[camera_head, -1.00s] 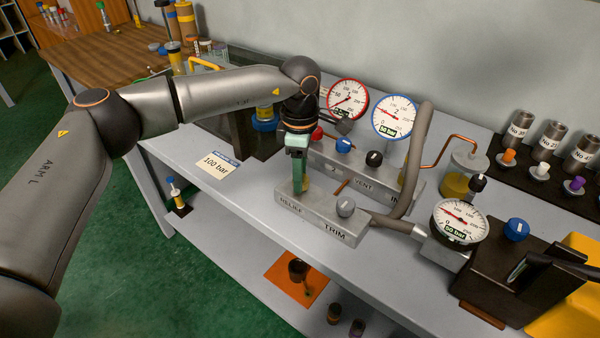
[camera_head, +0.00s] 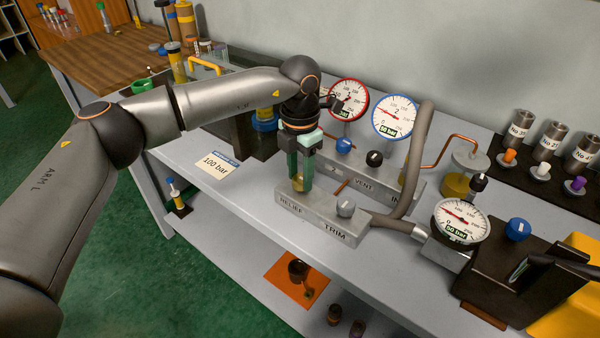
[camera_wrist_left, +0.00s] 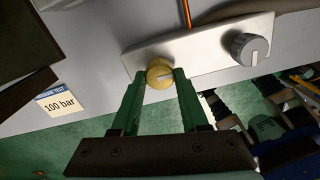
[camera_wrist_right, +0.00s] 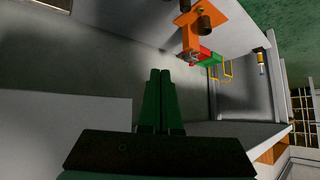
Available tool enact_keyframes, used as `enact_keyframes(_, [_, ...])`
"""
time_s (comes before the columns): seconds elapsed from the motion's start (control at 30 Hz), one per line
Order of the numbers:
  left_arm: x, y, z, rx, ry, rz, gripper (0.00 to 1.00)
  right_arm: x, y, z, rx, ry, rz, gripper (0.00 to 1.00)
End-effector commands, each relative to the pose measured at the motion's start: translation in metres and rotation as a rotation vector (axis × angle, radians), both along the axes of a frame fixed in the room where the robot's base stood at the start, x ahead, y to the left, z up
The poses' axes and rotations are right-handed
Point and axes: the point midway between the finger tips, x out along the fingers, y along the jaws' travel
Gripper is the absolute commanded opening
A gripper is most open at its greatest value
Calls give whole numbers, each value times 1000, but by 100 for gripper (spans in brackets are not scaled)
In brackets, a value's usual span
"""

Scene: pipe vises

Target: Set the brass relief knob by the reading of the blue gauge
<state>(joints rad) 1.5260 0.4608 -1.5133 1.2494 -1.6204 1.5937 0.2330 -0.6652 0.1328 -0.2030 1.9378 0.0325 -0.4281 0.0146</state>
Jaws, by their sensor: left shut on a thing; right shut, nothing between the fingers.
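The brass relief knob (camera_head: 298,184) sits on the left end of the grey block marked RELIEF and TRIM (camera_head: 318,219). My left gripper (camera_head: 299,180) points down with its green fingers shut on the knob's sides. My right gripper (camera_wrist_right: 160,74) is shut and empty, away from the block.
A grey trim knob (camera_head: 346,207) is beside the brass one. Behind are a red-rimmed gauge (camera_head: 348,99), a blue knob (camera_head: 344,146) and a black knob (camera_head: 374,158). A black-rimmed gauge (camera_head: 460,221) is right. A card reading 100 bar (camera_head: 217,165) lies left.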

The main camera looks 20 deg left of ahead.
Motion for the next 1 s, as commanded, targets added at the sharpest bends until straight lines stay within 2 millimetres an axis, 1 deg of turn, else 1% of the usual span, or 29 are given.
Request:
enact_keyframes(0.1, [0,0,1,-1,-1,61,0,0,0,0,0,0,0,0])
enact_keyframes(0.3, [0,0,1,0,-1,129,0,0,0,0,0,1,1,0])
enact_keyframes(0.87, [0,0,1,0,-1,157,0,0,0,0,-1,1,1,0])
enact_keyframes(0.9, [0,0,1,0,-1,157,47,0,0,0,-1,1,1,0])
enact_keyframes(1.0, [0,0,1,0,-1,157,58,0,0,0,-1,1,1,0])
